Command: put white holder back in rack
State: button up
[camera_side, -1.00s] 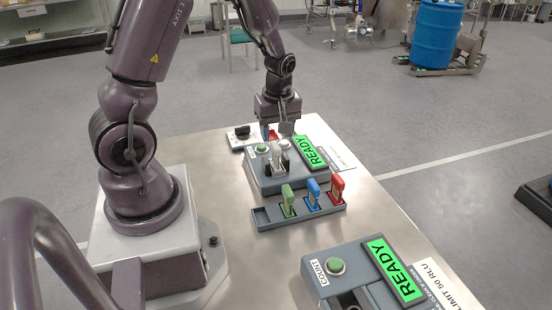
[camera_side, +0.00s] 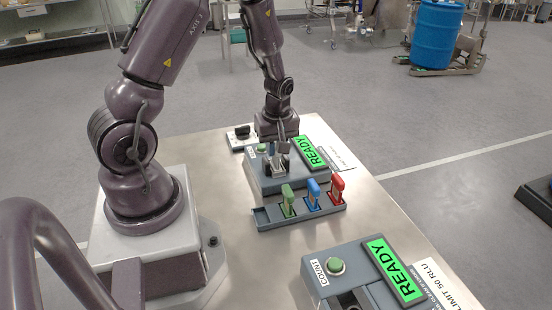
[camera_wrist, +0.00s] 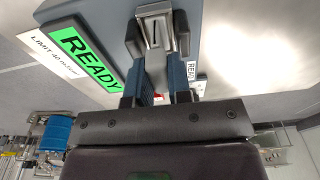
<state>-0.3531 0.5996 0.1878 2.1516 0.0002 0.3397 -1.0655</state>
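The white holder (camera_side: 279,165) stands in the far grey counter device; in the wrist view its pale metal-looking body (camera_wrist: 155,32) shows between my fingers. My gripper (camera_side: 277,152) is low over this device, with its fingers (camera_wrist: 158,60) on either side of the holder. I cannot tell whether they touch it or are apart. The rack (camera_side: 270,222) is a low grey strip nearer the side camera. It holds a green holder (camera_side: 288,199), a blue holder (camera_side: 313,193) and a red holder (camera_side: 337,188). The rack's left end shows no holder.
The far device has a green READY screen (camera_side: 314,151), also in the wrist view (camera_wrist: 85,57). A second device with a READY screen (camera_side: 394,270) and a green button (camera_side: 335,265) stands at the front. A small box with a black knob (camera_side: 241,133) sits behind. Bare table lies left of the rack.

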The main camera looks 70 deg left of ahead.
jog(key=shift+o, duration=0.6)
grip_shut()
jog(key=shift+r, duration=0.15)
jog(key=shift+r, duration=1.4)
jog(key=shift+r, duration=0.1)
jog(key=shift+r, duration=1.65)
